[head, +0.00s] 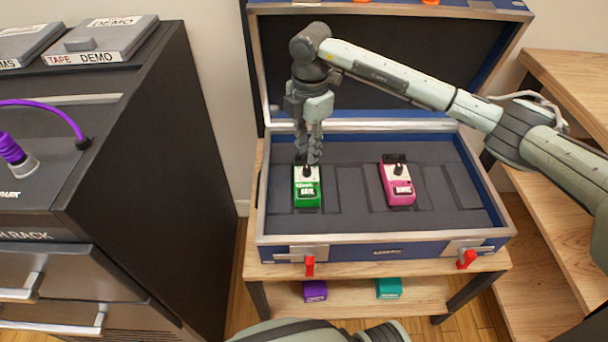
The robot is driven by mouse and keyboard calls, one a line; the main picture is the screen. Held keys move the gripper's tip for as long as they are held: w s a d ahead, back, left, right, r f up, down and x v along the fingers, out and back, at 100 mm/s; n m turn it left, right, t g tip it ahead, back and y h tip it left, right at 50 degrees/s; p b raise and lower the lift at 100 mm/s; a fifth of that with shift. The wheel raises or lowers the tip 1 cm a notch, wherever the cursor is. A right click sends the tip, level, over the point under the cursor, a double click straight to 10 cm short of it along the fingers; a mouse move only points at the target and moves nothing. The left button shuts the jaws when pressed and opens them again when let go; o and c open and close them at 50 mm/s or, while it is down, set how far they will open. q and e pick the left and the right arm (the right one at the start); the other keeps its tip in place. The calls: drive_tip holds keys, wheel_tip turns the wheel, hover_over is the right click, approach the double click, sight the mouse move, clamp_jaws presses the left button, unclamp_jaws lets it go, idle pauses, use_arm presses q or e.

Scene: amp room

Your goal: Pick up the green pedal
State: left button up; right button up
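The green pedal (307,190) sits in the open blue case (262,215), in the left part of its dark padded inside. It has a pale top section with a dark knob. My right gripper (315,160) points down over the far end of the green pedal, with its fingertips at or just above the knob. The fingers look close together, but I cannot tell whether they grip anything. My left gripper is not in view.
A pink pedal (398,186) lies in the same case, to the right. Purple (315,291) and teal (388,288) pedals are on the shelf below. A dark rack (140,180) stands left, and wooden steps (560,240) stand right. The case lid (390,75) stands open behind.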

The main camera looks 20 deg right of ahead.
sight(306, 169)
wheel_tip(306, 169, down, 6)
drive_tip(key=shift+w+a+f+p, duration=0.1)
drive_tip(key=shift+p, duration=0.2)
drive_tip(key=shift+c, duration=0.6)
clamp_jaws()
